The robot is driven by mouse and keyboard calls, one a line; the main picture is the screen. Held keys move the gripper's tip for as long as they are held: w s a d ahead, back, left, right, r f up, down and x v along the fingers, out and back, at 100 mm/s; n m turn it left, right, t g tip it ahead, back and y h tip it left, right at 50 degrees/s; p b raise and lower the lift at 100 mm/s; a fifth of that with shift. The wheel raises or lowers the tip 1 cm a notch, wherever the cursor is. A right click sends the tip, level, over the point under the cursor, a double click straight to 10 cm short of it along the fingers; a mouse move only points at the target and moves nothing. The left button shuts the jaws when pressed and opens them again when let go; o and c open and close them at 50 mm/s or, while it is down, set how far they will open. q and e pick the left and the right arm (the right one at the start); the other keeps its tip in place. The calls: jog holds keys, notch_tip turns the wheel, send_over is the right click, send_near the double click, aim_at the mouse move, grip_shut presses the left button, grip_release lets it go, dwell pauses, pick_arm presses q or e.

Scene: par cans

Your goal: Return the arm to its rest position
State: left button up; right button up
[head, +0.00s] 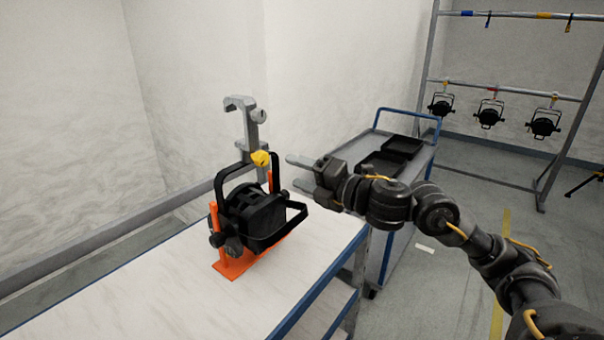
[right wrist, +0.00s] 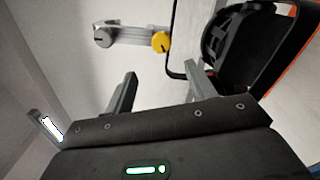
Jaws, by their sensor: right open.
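My right gripper (head: 300,172) is in the head view, just right of the par can (head: 255,215), over the bench. Its two fingers point left and are apart, with nothing between them. The black par can sits upright in an orange stand (head: 236,265), with its yoke up and a grey hook clamp (head: 242,125) above it. A yellow knob (head: 261,158) is at the clamp's base. In the right wrist view the open fingers (right wrist: 158,92) show below the clamp (right wrist: 130,35) and yellow knob (right wrist: 160,42), apart from them. My left gripper is not in view.
The white bench (head: 150,290) has bare room left of the stand. A blue-railed cart (head: 425,160) with black trays (head: 402,146) stands behind my right arm. A pipe rack (head: 500,90) with several hung lamps stands at the back right. A wall runs behind the bench.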

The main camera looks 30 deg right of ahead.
jog(key=s+a+f+m+g+h, duration=0.1)
jog(key=s+f+m+g+h, duration=0.2)
jog(key=f+m, duration=0.65)
jog(key=s+a+f+m+h, duration=0.1)
jog(key=s+f+m+h, duration=0.3)
jog(key=f, duration=1.1)
jog(key=s+a+f+m+g, duration=0.1)
jog(key=s+f+m+g, duration=0.45)
jog(key=s+f, duration=0.5)
jog(key=s+a+f+m+g, duration=0.1)
jog(key=s+f+m+g, duration=0.45)
jog(key=s, duration=0.85)
jog(key=s+f+x, duration=0.1)
jog(key=s+x, duration=0.2)
jog(key=x, duration=1)
jog(key=s+d+x, duration=0.1)
jog(key=s+x, duration=0.1)
jog(key=x, duration=1)
jog(key=s+d+f+g, duration=0.1)
jog(key=s+d+f, duration=0.1)
jog(key=s+f, duration=1.5)
jog(key=shift+s+f, duration=0.3)
jog(key=shift+s, duration=0.2)
